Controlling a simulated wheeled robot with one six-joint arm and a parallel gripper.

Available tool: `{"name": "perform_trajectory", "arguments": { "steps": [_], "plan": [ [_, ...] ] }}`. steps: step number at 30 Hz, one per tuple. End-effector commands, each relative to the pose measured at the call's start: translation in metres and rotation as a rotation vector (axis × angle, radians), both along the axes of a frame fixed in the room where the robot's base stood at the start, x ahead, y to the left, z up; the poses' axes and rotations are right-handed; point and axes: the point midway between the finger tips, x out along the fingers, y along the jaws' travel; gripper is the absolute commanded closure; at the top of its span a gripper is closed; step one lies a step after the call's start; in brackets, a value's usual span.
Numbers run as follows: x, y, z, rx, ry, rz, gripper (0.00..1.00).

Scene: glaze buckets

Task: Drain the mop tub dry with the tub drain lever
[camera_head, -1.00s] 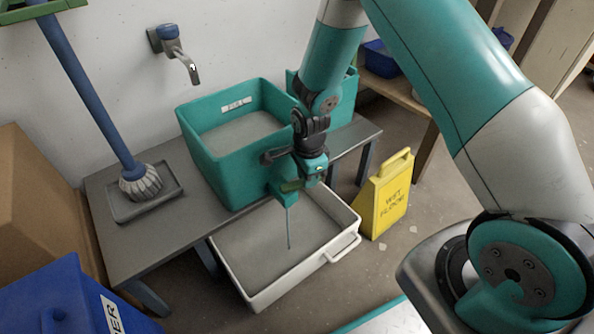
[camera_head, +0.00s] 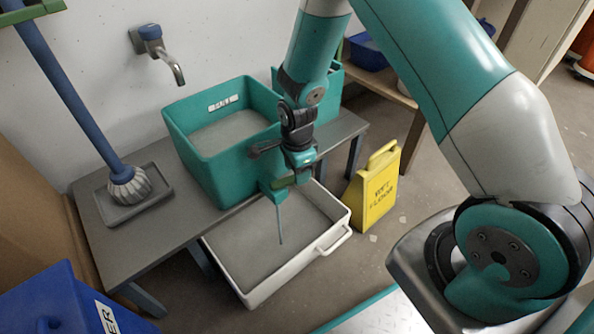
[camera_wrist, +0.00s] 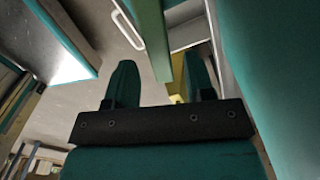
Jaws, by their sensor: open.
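The teal tub (camera_head: 205,172) stands on a grey bench and holds grey liquid (camera_head: 235,131). At its lower front right corner is a teal drain spout (camera_head: 271,191) with a green lever (camera_head: 284,182). A thin grey stream (camera_head: 280,226) runs from the spout into the white tray (camera_head: 238,288) below. My gripper (camera_head: 301,168) is at the lever, pointing down. In the wrist view my gripper (camera_wrist: 161,72) is open, and a green bar (camera_wrist: 152,38), apparently the lever, shows between its two fingers. Whether they touch it I cannot tell.
A wall tap (camera_head: 165,55) hangs above the bench. A mop (camera_head: 128,185) stands in a grey tray at left. A yellow wet-floor sign (camera_head: 376,192) stands right of the white tray. A blue bin (camera_head: 60,300) is front left. Another teal tub (camera_head: 328,92) is behind.

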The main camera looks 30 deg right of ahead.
Motion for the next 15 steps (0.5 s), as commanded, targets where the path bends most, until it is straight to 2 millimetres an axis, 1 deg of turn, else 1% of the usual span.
{"name": "perform_trajectory", "arguments": {
  "steps": [1, 5, 6, 12, 15],
  "plan": [
    [0.001, 0.0, 0.016, 0.0, -0.003, 0.0, 0.51],
    [0.001, 0.0, 0.049, 0.001, -0.004, 0.0, 0.51],
    [0.001, 0.0, 0.06, 0.001, -0.004, 0.0, 0.51],
    [0.0, 0.0, 0.11, 0.001, -0.003, 0.0, 0.51],
    [0.0, 0.0, 0.131, 0.001, -0.003, 0.0, 0.51]
  ]
}}
